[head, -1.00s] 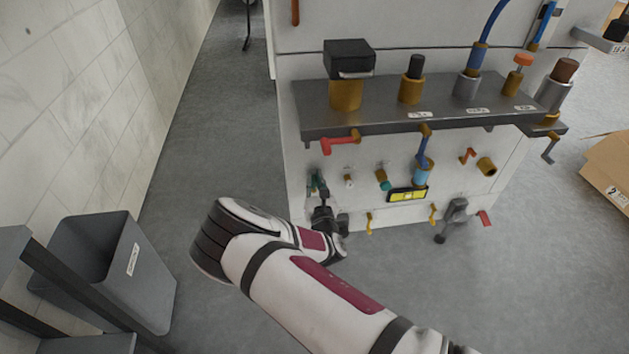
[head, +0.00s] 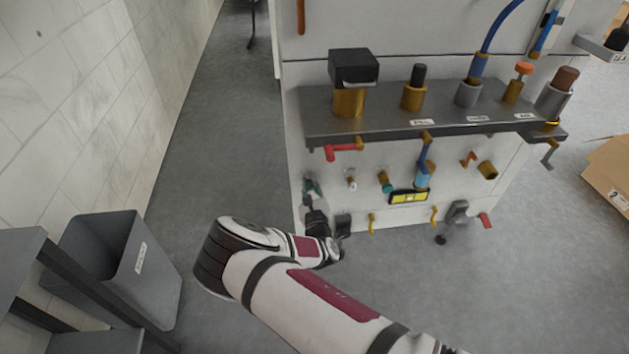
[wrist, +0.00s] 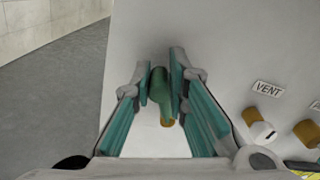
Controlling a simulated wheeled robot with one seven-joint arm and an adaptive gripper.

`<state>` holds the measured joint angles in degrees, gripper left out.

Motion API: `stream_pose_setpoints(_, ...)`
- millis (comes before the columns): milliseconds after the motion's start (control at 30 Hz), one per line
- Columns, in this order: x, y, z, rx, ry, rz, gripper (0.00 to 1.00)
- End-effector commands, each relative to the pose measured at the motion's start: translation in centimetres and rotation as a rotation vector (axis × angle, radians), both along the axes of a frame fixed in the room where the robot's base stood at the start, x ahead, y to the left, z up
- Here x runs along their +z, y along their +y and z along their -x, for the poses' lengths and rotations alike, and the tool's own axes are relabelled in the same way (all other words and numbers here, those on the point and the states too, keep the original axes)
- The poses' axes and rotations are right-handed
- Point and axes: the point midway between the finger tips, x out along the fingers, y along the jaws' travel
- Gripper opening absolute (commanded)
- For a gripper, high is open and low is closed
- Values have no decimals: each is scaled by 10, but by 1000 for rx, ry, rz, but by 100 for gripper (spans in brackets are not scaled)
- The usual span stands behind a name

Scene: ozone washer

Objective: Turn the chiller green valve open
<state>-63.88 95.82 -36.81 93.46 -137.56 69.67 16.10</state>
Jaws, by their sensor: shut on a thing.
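The green valve (wrist: 160,88) is on the white machine panel at its lower left. In the wrist view its green handle stands between the two teal-padded fingers of my gripper (wrist: 159,84), with a brass fitting below it. The gripper is shut on the handle. In the head view the green valve (head: 311,186) shows small at the panel's left edge, and my gripper (head: 312,200) reaches it from below. The fingers partly hide the handle there, so its exact angle is hard to tell.
A red-handled valve (head: 343,151) sits above, under the grey shelf (head: 390,122). To the right are a white-tipped brass fitting (head: 351,181) and another green-tipped fitting (head: 385,182). A "VENT" label (wrist: 268,89) is at right. A grey bin (head: 118,265) stands left; floor between is clear.

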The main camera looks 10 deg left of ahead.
Motion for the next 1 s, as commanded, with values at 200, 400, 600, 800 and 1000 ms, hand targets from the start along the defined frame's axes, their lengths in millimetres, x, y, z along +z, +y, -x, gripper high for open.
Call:
stream_pose_setpoints(200, -9, 14, 6, 10, -52, 196, 0)
stream_pose_setpoints(400, -17, 20, 8, 10, -104, 380, 0)
stream_pose_setpoints(600, -26, 26, 9, 8, -158, 562, 0)
stream_pose_setpoints(800, -36, 29, 10, 6, -209, 740, 0)
stream_pose_setpoints(1000, -44, 31, 10, 6, -252, 893, 0)
